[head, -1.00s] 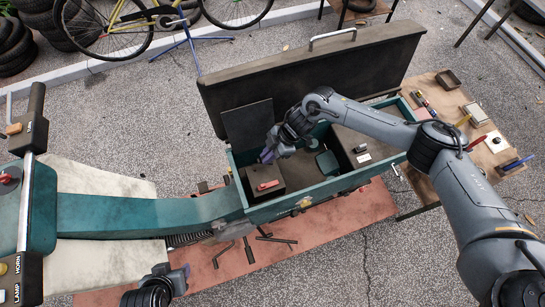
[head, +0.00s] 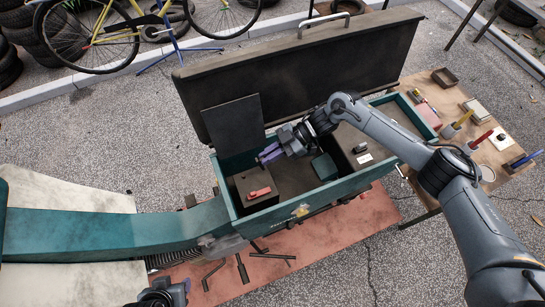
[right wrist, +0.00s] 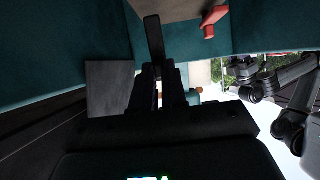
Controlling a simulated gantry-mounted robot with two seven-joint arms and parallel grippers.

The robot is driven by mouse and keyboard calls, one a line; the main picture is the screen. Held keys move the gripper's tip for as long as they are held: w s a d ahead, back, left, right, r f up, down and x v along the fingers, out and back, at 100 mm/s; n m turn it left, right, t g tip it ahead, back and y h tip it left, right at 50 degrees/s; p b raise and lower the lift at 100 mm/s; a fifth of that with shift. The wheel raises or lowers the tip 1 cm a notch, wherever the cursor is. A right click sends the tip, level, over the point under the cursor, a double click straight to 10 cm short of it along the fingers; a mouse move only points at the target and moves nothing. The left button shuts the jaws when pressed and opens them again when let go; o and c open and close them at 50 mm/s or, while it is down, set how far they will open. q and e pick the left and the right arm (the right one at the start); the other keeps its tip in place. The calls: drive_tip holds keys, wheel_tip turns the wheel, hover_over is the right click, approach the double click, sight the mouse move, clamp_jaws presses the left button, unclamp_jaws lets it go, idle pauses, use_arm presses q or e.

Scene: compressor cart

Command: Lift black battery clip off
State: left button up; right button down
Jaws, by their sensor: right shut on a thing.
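A dark battery (head: 243,183) sits in the left end of the open teal box, with a red clip (head: 259,193) on its top. The red clip also shows at the top of the right wrist view (right wrist: 213,17). My right gripper (head: 267,154) is inside the box, behind the battery. In the right wrist view its fingers are shut on the black battery clip (right wrist: 153,38), which stands out past the fingertips. Whether the clip touches the battery is hidden. My left gripper (head: 178,290) is partly cut off at the bottom edge; its jaw state is unclear.
The teal box (head: 330,193) has a raised dark lid (head: 290,75) behind and an upright dark panel (head: 235,127) at left. A second dark block stands at the right inside. A wooden table (head: 470,135) with tools stands at the right.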

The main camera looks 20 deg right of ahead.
drive_tip(key=shift+r, duration=0.15)
drive_tip(key=c, duration=1.2)
unclamp_jaws()
drive_tip(key=shift+o, duration=0.2)
drive_tip(key=b+v, duration=0.2)
drive_tip(key=v, duration=0.8)
drive_tip(key=shift+d, duration=0.35)
drive_tip(key=shift+r, duration=0.25)
